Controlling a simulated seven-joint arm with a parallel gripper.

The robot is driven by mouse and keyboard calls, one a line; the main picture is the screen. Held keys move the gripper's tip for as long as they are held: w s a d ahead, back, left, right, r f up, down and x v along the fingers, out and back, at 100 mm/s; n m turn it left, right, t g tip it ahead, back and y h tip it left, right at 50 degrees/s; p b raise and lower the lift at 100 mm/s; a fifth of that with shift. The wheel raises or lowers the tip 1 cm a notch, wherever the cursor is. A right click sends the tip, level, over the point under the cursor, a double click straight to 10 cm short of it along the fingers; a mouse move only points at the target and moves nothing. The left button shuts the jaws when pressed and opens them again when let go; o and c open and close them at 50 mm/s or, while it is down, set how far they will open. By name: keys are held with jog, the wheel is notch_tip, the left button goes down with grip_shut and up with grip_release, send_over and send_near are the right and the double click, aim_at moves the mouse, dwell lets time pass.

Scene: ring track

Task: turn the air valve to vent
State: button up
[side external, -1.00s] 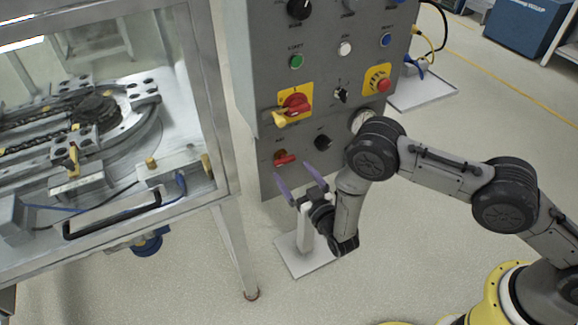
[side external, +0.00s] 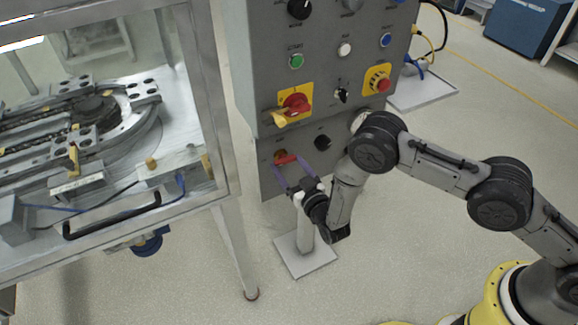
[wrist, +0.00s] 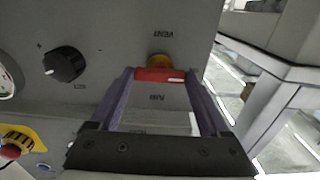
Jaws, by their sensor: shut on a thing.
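The air valve is a red bar handle on a brass-coloured body, low on the grey control panel. The air valve handle (side external: 286,159) lies roughly level in the side view. In the wrist view the red handle (wrist: 158,75) lies crosswise, with a white mark at its right end. The labels VENT and AIR read upside down above and below it. My gripper (side external: 288,163) reaches the handle from the front. Its two purple fingers stand at the two ends of the handle, shut on it. In the wrist view my gripper (wrist: 159,76) has the handle between its fingertips.
A black SET knob (wrist: 64,65) is beside the valve. A red and yellow rotary switch (side external: 295,104) is just above it. A metal-framed enclosure (side external: 215,120) stands close on the left. A white post on a base plate (side external: 305,255) stands below my gripper.

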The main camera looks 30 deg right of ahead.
jog(key=shift+c, duration=0.7)
jog(key=shift+n, duration=0.4)
jog(key=n, duration=0.2)
jog(key=shift+n, duration=0.4)
jog(key=n, duration=1.4)
jog(key=shift+n, duration=0.3)
jog(key=o, duration=1.2)
